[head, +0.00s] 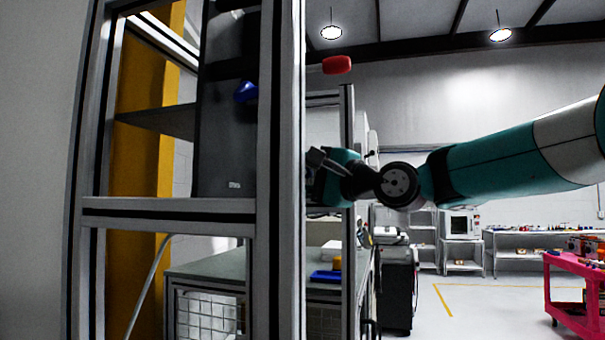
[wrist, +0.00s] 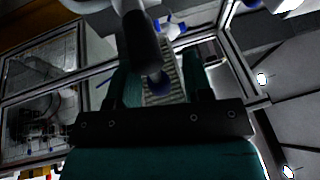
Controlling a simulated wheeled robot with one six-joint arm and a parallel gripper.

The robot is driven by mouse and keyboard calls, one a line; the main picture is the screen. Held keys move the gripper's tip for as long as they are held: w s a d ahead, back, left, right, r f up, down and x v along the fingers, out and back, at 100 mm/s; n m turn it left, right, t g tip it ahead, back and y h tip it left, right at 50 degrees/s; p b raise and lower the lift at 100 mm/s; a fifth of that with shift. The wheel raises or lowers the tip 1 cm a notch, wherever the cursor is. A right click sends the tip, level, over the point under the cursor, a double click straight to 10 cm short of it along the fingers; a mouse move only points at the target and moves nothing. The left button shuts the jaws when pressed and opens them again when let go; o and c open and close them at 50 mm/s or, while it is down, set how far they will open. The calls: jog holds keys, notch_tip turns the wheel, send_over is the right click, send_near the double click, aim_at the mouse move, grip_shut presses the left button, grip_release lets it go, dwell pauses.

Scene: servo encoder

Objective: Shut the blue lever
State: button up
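The blue lever (head: 246,92) shows in the head view as a small blue knob on a dark grey panel (head: 228,150), inside an aluminium frame and partly behind its front post. My gripper (head: 316,163) is right of that post and lower than the lever, apart from it. In the wrist view my gripper's two teal fingers (wrist: 160,85) stand apart with a gap between them. A dark cylinder (wrist: 140,45) and a dark blue knob (wrist: 158,78) show in line with this gap. I cannot tell their distance or whether the knob is the lever.
The frame's front post (head: 280,170) stands between my gripper and the panel in the head view. A red handle (head: 337,65) sticks out above my gripper. A bench with a blue tray (head: 326,276) is below. A pink cart (head: 580,300) stands right; floor between is free.

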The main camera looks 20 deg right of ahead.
jog(key=b+v, duration=0.7)
jog(key=v, duration=1)
jog(key=shift+s+d, duration=0.15)
jog(key=shift+f, duration=0.1)
